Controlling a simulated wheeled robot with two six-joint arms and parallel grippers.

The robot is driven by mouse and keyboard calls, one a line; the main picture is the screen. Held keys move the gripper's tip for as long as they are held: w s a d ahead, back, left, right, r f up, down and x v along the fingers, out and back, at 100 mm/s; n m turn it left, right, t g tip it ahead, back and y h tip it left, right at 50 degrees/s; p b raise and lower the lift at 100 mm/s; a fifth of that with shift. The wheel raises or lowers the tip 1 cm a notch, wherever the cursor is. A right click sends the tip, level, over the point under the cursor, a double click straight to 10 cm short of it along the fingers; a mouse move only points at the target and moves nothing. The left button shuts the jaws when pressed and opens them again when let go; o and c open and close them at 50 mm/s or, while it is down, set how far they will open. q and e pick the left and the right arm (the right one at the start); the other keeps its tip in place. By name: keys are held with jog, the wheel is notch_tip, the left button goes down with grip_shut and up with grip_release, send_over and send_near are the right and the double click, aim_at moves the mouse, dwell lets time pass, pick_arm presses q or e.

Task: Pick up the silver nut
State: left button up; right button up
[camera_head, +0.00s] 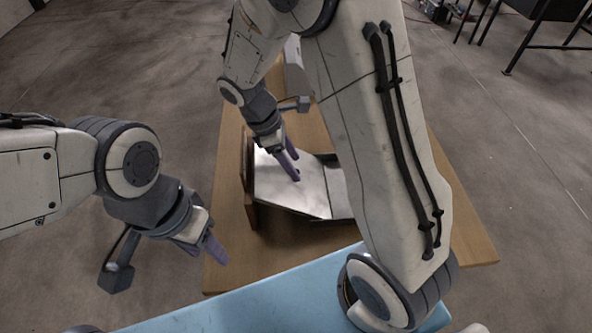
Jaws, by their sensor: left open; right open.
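I cannot make out a silver nut in the head view; it may be hidden or too small to tell. My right gripper (293,165) is open, pointing down over the silvery metal sheet (320,196) of a chute-like fixture on the table. Its fingers look close to the sheet, and I cannot tell whether they touch it. My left gripper (215,250) is open and appears empty, near the left edge of the wooden table (285,252). My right forearm hides the right part of the fixture.
A brown upright panel (249,185) borders the metal sheet on the left. A light blue surface (250,303) spans the foreground. A whitish object (295,70) stands at the table's far end, partly behind my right arm. Dark-legged furniture (530,40) is at the far right.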

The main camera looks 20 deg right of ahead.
jog(key=shift+x, duration=1.25)
grip_shut()
